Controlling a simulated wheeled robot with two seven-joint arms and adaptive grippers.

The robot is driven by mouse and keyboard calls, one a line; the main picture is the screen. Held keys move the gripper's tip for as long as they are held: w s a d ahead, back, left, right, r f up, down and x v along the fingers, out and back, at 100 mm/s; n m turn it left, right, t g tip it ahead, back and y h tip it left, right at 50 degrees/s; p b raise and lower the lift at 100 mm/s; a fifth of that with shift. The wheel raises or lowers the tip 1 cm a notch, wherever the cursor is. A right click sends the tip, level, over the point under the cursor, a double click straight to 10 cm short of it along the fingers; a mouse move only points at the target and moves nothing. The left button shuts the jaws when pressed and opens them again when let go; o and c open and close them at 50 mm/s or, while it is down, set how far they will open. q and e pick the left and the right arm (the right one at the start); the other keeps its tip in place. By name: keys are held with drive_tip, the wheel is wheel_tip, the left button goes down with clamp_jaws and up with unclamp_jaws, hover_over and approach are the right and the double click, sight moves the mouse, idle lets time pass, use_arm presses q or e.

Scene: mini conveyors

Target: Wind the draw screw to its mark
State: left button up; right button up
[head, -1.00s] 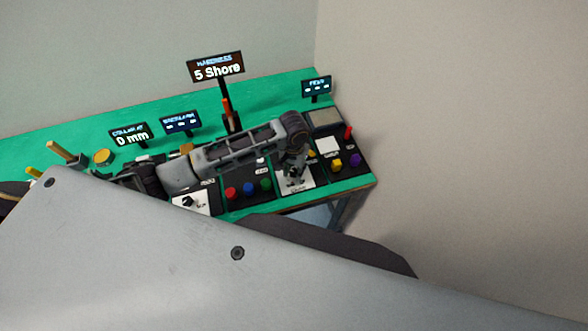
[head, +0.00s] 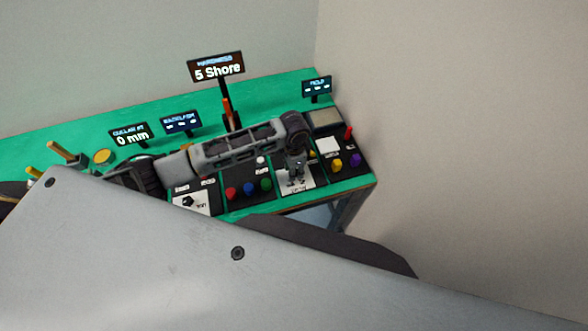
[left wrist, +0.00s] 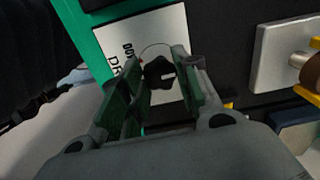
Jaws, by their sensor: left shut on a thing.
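The draw screw's black knob (left wrist: 160,72) with a pale pointer line sits on a white plate (left wrist: 160,35) in the left wrist view. The plate's printed label is partly cut off by my finger. My left gripper (left wrist: 163,80) has its green-padded fingers on both sides of the knob and is shut on it. In the head view my left gripper (head: 296,178) points down over the white plate (head: 307,182) near the table's front edge, and it hides the knob there. My right gripper is not in view.
The green table (head: 80,127) carries several dark panels with buttons and knobs. Red, blue and green buttons (head: 248,189) lie left of the gripper; a yellow and a purple knob (head: 355,160) lie right. A sign (head: 216,68) reads 5 Shore; another (head: 131,136) reads 0 mm.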

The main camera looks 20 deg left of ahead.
use_arm(q)
drive_tip(key=m, duration=0.4)
drive_tip(key=shift+w, duration=0.1)
drive_tip(key=m, duration=0.4)
drive_tip(key=shift+r, duration=0.1)
drive_tip(key=m, duration=0.7)
drive_tip(key=shift+m, duration=0.3)
drive_tip(key=m, duration=1.1)
drive_tip(key=shift+m, duration=1.8)
